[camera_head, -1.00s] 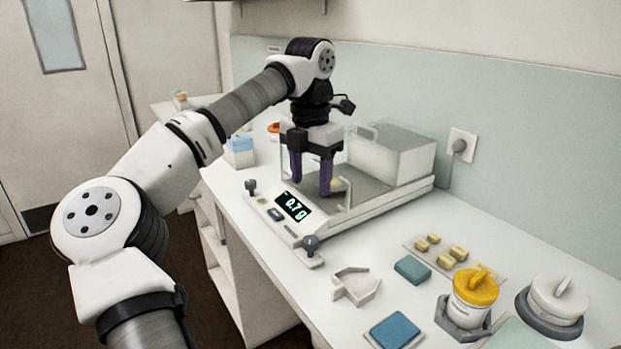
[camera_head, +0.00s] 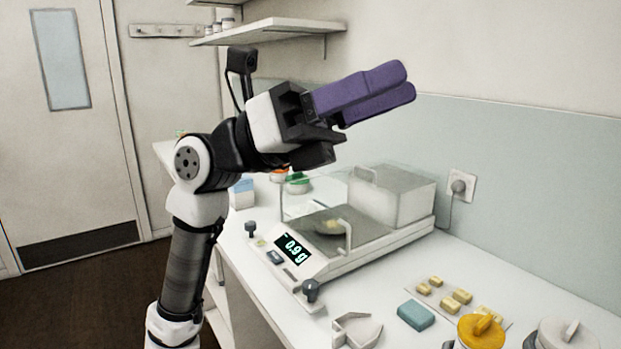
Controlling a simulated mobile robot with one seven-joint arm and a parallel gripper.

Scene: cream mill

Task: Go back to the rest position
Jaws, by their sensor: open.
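My gripper (camera_head: 408,82) is raised above the counter, its two purple fingers pointing right and slightly up. It is open, with nothing seen between the fingers. Below it stands the balance (camera_head: 322,262), with a clear draft shield and a display (camera_head: 292,249) that reads 0.9 g. My gripper is apart from the balance and touches nothing.
On the counter (camera_head: 395,282) lie a teal block (camera_head: 416,315), several yellow pieces (camera_head: 457,299), a white angular holder (camera_head: 357,330) and a yellow-lidded jar (camera_head: 481,332). A blue-and-white carton (camera_head: 242,194) stands behind. A wall shelf (camera_head: 270,31) hangs at the back, behind my gripper.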

